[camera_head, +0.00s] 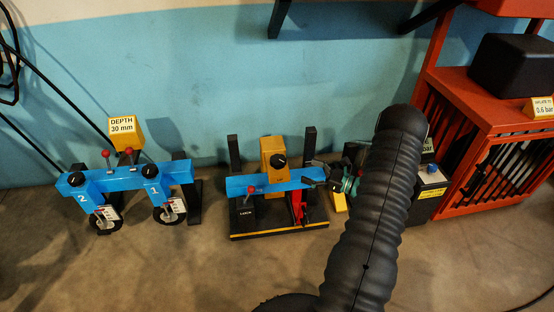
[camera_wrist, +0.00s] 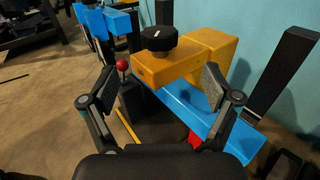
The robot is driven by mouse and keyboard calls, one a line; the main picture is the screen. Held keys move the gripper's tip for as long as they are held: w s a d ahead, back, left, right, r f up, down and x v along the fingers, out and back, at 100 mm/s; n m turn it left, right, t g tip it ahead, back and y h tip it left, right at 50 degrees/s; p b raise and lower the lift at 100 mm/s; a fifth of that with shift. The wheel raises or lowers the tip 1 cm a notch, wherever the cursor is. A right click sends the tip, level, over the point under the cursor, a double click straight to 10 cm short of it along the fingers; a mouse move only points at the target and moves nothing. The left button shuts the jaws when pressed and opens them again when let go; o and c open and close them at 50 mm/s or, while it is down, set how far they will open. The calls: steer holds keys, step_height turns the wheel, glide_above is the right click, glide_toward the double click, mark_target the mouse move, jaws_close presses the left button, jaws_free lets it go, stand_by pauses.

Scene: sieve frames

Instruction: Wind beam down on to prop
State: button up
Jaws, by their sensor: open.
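The blue beam (camera_head: 291,182) lies across a dark base (camera_head: 280,233) between black upright posts, and it also shows in the wrist view (camera_wrist: 188,106). A yellow block with an arm (camera_head: 274,153) stands over the beam and carries a black knob (camera_head: 279,160). A red part (camera_head: 297,208), which may be the prop, stands under the beam's right part. A red-balled lever (camera_wrist: 122,66) rises beside the beam. My gripper (camera_wrist: 160,82) is open, its fingers on either side of the yellow arm's near end in the wrist view, below the knob (camera_wrist: 158,39). I cannot tell whether they touch anything.
A second blue fixture (camera_head: 128,180) with two knobs and a yellow depth sign (camera_head: 122,126) stands to the left. An orange-red caged cabinet (camera_head: 500,150) stands at the right. Bare floor (camera_head: 200,270) lies in front.

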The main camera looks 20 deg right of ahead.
mark_target(277, 158)
steer(key=x, duration=1.3)
steer(key=shift+w+a+p, duration=0.15)
steer(key=shift+a+p, duration=0.05)
steer(key=shift+p, duration=0.2)
steer(key=c, duration=1.2)
steer(key=shift+o, duration=0.2)
steer(key=shift+y+b, duration=0.3)
